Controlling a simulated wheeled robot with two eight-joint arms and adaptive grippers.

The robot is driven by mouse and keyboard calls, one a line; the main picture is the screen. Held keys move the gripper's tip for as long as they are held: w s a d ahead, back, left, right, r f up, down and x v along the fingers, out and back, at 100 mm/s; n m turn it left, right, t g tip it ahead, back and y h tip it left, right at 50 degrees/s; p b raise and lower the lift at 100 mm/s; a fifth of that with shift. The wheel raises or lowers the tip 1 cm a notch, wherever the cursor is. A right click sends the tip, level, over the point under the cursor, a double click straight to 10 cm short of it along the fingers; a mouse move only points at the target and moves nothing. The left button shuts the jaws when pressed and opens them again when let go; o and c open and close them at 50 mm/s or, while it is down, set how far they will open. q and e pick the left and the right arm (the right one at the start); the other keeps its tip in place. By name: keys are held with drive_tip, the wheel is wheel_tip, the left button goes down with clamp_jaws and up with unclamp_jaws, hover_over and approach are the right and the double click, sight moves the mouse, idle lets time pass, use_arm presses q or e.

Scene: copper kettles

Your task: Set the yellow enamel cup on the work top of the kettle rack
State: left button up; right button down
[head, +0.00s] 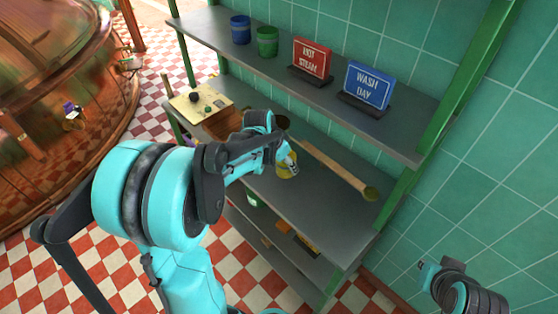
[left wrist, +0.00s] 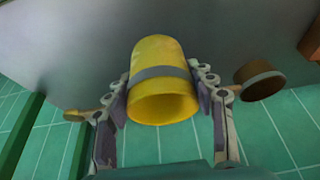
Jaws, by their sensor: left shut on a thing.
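The yellow enamel cup (head: 286,171) is at the middle shelf of the rack, and its lower part shows past my fingers. My left gripper (head: 288,161) is shut on it. In the left wrist view the yellow cup (left wrist: 162,62) has a grey band and sits between the two fingers (left wrist: 162,92), its open mouth facing the camera. The grey work top (head: 318,212) lies under and around the cup. I cannot tell whether the cup's base touches it. Part of my right arm (head: 430,272) shows at the lower right; its jaws are unclear.
A long wooden-handled tool (head: 335,170) lies behind the cup. A cream control panel (head: 203,103) and brown box (head: 222,123) are left. Above, the upper shelf (head: 270,70) bears blue and green cups and two signs. The front right work top is clear.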

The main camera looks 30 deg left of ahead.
sight(285, 170)
use_arm(q)
wheel_tip(285, 170, down, 2)
drive_tip(key=shift+s, duration=0.15)
drive_tip(key=shift+f+b, duration=0.45)
drive_tip(key=shift+f, duration=0.3)
drive_tip(key=shift+f+b, duration=0.6)
drive_tip(key=shift+f, duration=1.05)
drive_tip(key=o, duration=1.2)
drive_tip(key=shift+f, duration=0.1)
